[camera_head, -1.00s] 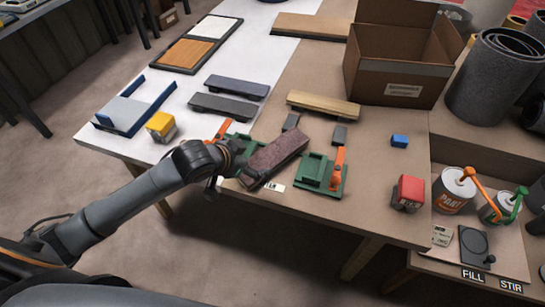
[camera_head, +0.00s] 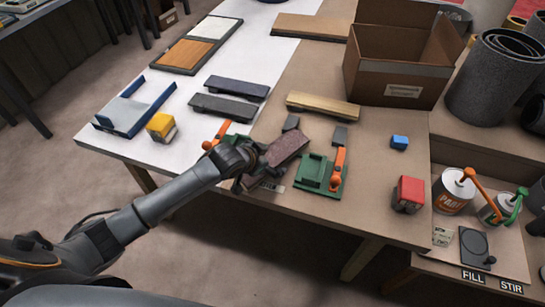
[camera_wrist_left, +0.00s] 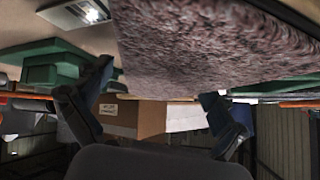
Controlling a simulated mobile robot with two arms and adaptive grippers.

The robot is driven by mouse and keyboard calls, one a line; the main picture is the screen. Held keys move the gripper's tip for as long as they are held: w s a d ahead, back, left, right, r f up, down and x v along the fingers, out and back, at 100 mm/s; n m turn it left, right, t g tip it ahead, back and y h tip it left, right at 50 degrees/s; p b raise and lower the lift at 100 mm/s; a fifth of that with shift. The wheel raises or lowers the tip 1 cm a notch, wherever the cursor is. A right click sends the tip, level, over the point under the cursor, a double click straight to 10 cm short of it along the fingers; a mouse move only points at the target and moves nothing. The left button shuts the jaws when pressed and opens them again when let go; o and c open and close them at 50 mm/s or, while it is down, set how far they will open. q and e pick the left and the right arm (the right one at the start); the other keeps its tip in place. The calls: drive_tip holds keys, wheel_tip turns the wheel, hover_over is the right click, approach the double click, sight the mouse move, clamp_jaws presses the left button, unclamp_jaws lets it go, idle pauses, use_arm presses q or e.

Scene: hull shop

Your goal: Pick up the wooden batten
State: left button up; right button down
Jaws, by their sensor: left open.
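The wooden batten (camera_head: 323,105) is a long, pale piece lying on the brown part of the table, in front of the cardboard box. My left gripper (camera_head: 260,165) is at the near end of a rough reddish-brown block (camera_head: 288,150), closer to the table's front edge than the batten and apart from it. In the left wrist view my left gripper's fingers (camera_wrist_left: 157,92) are spread with nothing held between them. The block's mottled surface (camera_wrist_left: 210,45) fills the upper part of that view. I cannot make out the batten there. My right gripper is not in view.
Green fixtures with orange levers flank the block; the right one (camera_head: 318,173) is clear to see. Two dark grey bars (camera_head: 222,107) lie left of the batten. The cardboard box (camera_head: 395,75) stands behind it. A blue block (camera_head: 400,142) and a red one (camera_head: 408,194) are to the right.

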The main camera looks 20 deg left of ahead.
use_arm(q)
drive_tip(key=c, duration=1.3)
drive_tip(key=shift+c, duration=0.2)
drive_tip(key=shift+r, duration=0.15)
